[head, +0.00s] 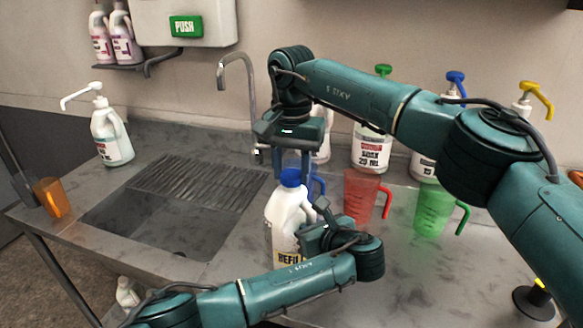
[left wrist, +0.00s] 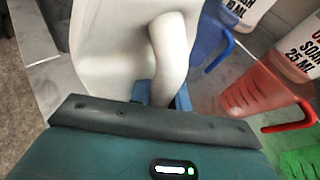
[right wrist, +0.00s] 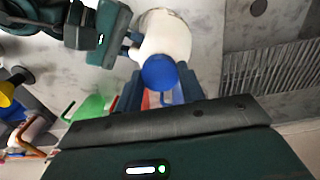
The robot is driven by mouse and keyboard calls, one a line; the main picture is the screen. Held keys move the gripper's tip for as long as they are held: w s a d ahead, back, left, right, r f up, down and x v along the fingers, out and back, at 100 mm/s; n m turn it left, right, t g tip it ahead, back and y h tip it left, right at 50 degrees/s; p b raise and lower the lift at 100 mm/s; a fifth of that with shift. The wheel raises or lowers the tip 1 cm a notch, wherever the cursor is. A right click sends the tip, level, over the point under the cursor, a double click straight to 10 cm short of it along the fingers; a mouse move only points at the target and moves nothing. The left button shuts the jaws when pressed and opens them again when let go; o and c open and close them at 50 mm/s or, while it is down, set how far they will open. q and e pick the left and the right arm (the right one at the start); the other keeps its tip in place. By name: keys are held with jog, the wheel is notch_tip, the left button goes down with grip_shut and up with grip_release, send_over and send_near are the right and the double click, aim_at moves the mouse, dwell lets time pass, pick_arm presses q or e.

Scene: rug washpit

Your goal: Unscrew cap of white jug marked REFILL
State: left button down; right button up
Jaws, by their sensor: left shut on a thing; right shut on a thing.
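The white jug (head: 283,213) with a yellow REFILL label stands upright on the steel counter, right of the sink. Its blue cap (head: 293,177) is on its neck and shows from above in the right wrist view (right wrist: 159,72). My right gripper (head: 291,165) points down from above, its fingers shut on the cap. My left gripper (head: 308,222) is shut on the jug's handle (left wrist: 172,55) from the right side, low in the head view. The left fingertips are partly hidden by the handle and the gripper body.
A sink (head: 150,220) with a ribbed drainboard lies left. A blue jug, a red jug (head: 360,197) and a green jug (head: 434,208) stand close on the right. Pump bottles (head: 371,148) line the wall. An orange cup (head: 52,196) is far left.

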aim_at(291, 174)
jog(key=shift+r, duration=1.1)
jog(key=shift+r, duration=2)
pick_arm(q)
jog(key=c, duration=1.2)
grip_release()
jog(key=shift+c, duration=0.2)
jog(key=b+v, duration=0.1)
jog(key=v, duration=1.1)
pick_arm(e)
jog(key=shift+f, duration=0.6)
